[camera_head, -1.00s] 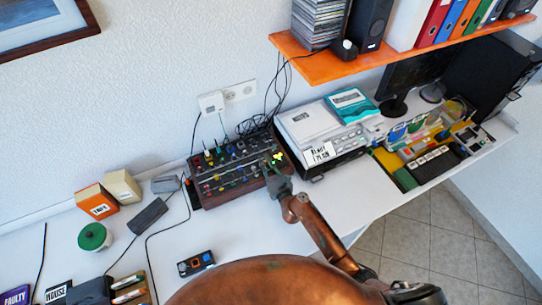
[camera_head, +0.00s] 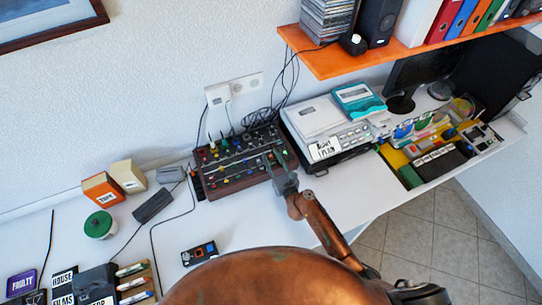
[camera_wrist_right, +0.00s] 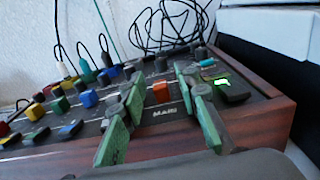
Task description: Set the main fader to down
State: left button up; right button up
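The mixer (camera_head: 217,190) is a dark box with wooden sides and rows of coloured knobs, standing on the white desk. My right gripper (camera_head: 271,156) reaches over its right end. In the right wrist view, my right gripper (camera_wrist_right: 160,82) is open, with one green-padded finger on each side of an orange fader cap (camera_wrist_right: 160,91). The label MAIN (camera_wrist_right: 165,111) shows on the panel just in front of the cap. The fingers look close to the panel; I cannot tell whether they touch the cap. My left gripper is not in view.
Other coloured knobs (camera_wrist_right: 89,98) stand left of the fingers. A lit green indicator (camera_wrist_right: 222,83) is at the right. Cables (camera_head: 262,122) rise behind the mixer. A grey-white device (camera_head: 318,122) stands right of it. Bare desk (camera_head: 240,225) lies in front.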

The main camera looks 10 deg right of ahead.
jog(key=v, duration=1.1)
jog(key=shift+s, duration=0.2)
